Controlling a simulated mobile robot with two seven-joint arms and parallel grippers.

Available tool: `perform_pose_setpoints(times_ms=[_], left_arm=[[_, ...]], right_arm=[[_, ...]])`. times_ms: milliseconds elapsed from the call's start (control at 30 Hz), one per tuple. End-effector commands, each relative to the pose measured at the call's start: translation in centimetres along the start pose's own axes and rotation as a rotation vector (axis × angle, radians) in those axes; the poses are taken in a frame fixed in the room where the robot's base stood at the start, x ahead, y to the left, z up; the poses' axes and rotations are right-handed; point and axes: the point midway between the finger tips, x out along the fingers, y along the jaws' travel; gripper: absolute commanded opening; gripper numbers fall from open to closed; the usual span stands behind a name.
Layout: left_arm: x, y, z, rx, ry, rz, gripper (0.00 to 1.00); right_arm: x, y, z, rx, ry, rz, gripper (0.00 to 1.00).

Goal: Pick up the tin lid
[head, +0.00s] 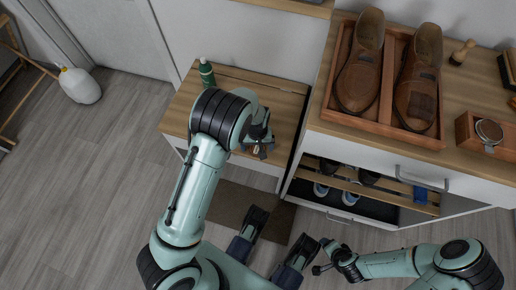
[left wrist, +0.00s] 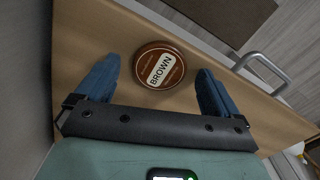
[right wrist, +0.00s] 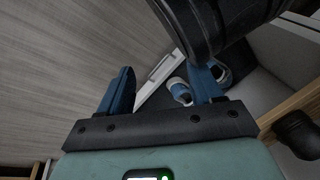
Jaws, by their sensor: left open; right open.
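The tin lid (left wrist: 160,68) is round and dark brown, with a cream label reading BROWN. In the left wrist view it lies flat on a wood surface, between and slightly beyond my open left fingers (left wrist: 158,66), with clear space on both sides. In the head view my left gripper (head: 264,148) is over the low wooden bench and largely hides the lid.
A green bottle (head: 207,73) stands at the bench's back left. More shoes sit on the rack (head: 368,188) below. A metal handle (left wrist: 262,66) lies right of the lid.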

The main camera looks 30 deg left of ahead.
Motion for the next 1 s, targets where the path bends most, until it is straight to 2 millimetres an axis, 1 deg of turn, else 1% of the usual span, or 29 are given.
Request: perform_pose_setpoints(times_ms=[33,233,267,300,367,400,433,800,867,967,1000], left_arm=[[0.5,0.0,0.0,0.0,0.0,0.0,0.96],[0.3,0.0,0.0,0.0,0.002,0.001,0.96],[0.3,0.0,0.0,0.0,0.002,0.001,0.89],[0.3,0.0,0.0,0.0,0.002,0.001,0.76],[0.3,0.0,0.0,0.0,0.002,0.001,0.56],[0.3,0.0,0.0,0.0,0.002,0.001,0.43],[0.3,0.0,0.0,0.0,0.002,0.001,0.38],[0.1,0.0,0.0,0.0,0.002,0.001,0.38],[-0.3,0.0,0.0,0.0,0.002,0.002,0.38],[-1.8,0.0,-0.1,-0.001,0.005,0.003,0.38],[-2.6,0.0,-0.1,-0.001,0.005,0.003,0.38]], right_arm=[[0.3,0.3,0.3,0.003,-0.009,0.005,0.65],[0.1,0.3,0.4,0.004,-0.013,0.005,0.65],[0.1,0.3,0.4,0.003,-0.013,0.005,0.65],[0.1,0.3,0.4,0.003,-0.013,0.005,0.65],[0.1,0.2,0.4,0.003,-0.012,0.005,0.65],[0.1,0.2,0.4,0.003,-0.012,0.005,0.65],[0.1,0.2,0.4,0.003,-0.012,0.005,0.65],[0.1,0.2,0.3,0.002,-0.009,0.003,0.65],[-0.2,0.0,0.1,0.001,-0.002,0.0,0.65],[-0.9,-0.7,-0.8,-0.006,0.025,-0.012,0.65],[-1.4,-1.2,-1.3,-0.01,0.04,-0.02,0.65]])
